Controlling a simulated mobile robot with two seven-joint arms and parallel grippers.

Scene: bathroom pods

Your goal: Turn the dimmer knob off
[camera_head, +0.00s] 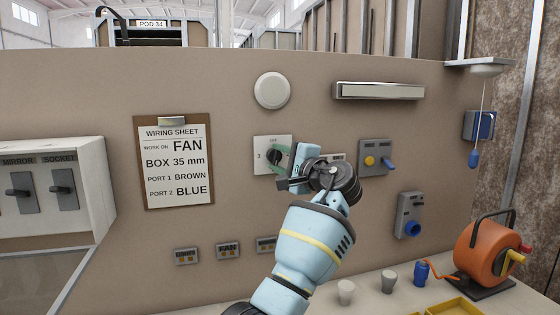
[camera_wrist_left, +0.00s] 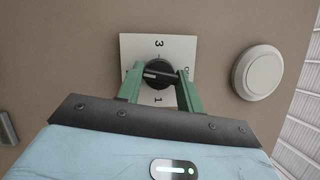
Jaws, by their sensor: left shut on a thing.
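The dimmer knob (camera_head: 272,156) is a round black knob on a white square plate (camera_head: 259,143) on the beige wall. It also shows in the left wrist view (camera_wrist_left: 158,70), where the plate has a 3 at the top, a 1 at the bottom and a partly hidden mark at the right. A pale line on the knob's grip bar points left in that view. My left gripper (camera_head: 280,160) has its green fingers on either side of the knob and is shut on it; the fingers also show in the wrist view (camera_wrist_left: 159,80). My right gripper is out of view.
A round white disc (camera_head: 272,91) is above the plate, and a wiring sheet (camera_head: 175,162) hangs to its left. A grey panel (camera_head: 376,158) with a yellow button and blue lever is to the right. Cups and an orange reel (camera_head: 485,252) stand below.

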